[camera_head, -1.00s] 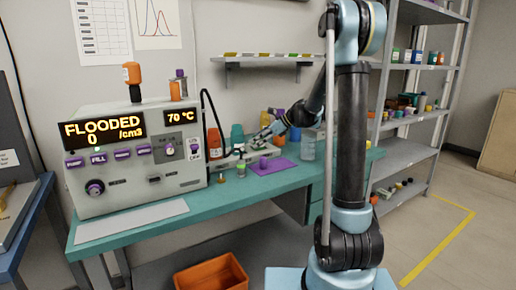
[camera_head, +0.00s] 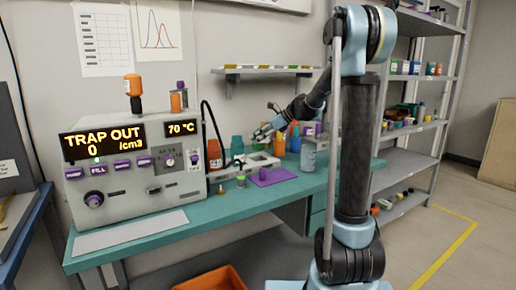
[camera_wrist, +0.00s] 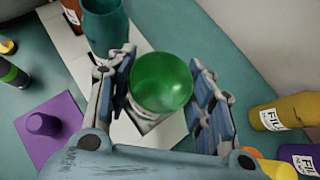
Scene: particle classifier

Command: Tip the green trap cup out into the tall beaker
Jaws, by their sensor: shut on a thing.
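The green trap cup (camera_wrist: 162,82) is between the two fingers of my gripper (camera_wrist: 160,92) in the wrist view, its round green face toward the camera. The gripper is shut on it, above a white surface. In the head view my gripper (camera_head: 262,132) is small, over the back of the bench; the cup is too small to make out there. The tall beaker (camera_head: 308,156), clear and bluish, stands on the bench to the right of my gripper. It does not show in the wrist view.
A purple mat (camera_wrist: 34,148) with a purple piece (camera_wrist: 43,124) lies left in the wrist view. A teal container (camera_wrist: 107,28) stands behind the cup, and a yellow bottle (camera_wrist: 285,112) at the right. The instrument (camera_head: 130,170) reads TRAP OUT. An orange bin (camera_head: 207,277) is below the bench.

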